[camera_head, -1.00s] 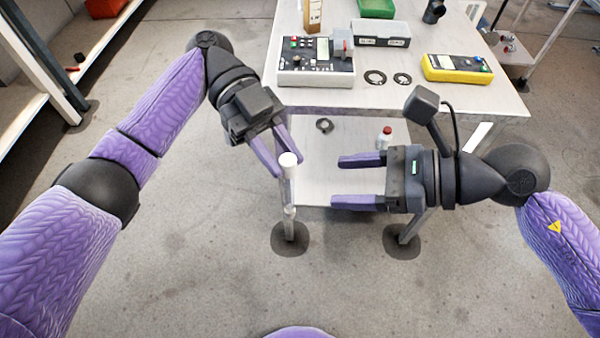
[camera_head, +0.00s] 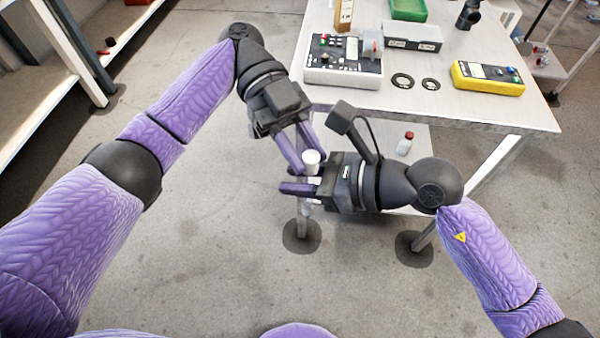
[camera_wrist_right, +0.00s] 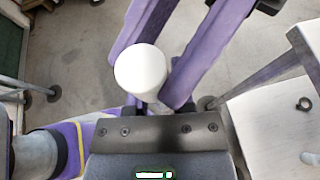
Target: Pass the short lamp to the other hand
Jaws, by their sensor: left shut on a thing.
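The short lamp is a thin upright tube with a white cap (camera_head: 311,158); its lower end shows under the fingers. My left gripper (camera_head: 306,150) reaches down from the upper left and is shut on the lamp. My right gripper (camera_head: 305,177) comes in from the right, its fingers open at the lamp, below the left gripper's hold. The lamp partly hides the far right finger, and I cannot tell whether the right fingers touch it. In the right wrist view the white cap (camera_wrist_right: 140,72) stands just ahead of my right palm, beside the left gripper's purple fingers.
The white table (camera_head: 450,110) stands behind the grippers, bearing a control box (camera_head: 344,62), a yellow meter (camera_head: 488,78), two black rings (camera_head: 402,80), a grey bin (camera_head: 413,38) and a green tray (camera_head: 408,9). A red-capped bottle (camera_head: 405,144) stands on the lower shelf. Floor in front is clear.

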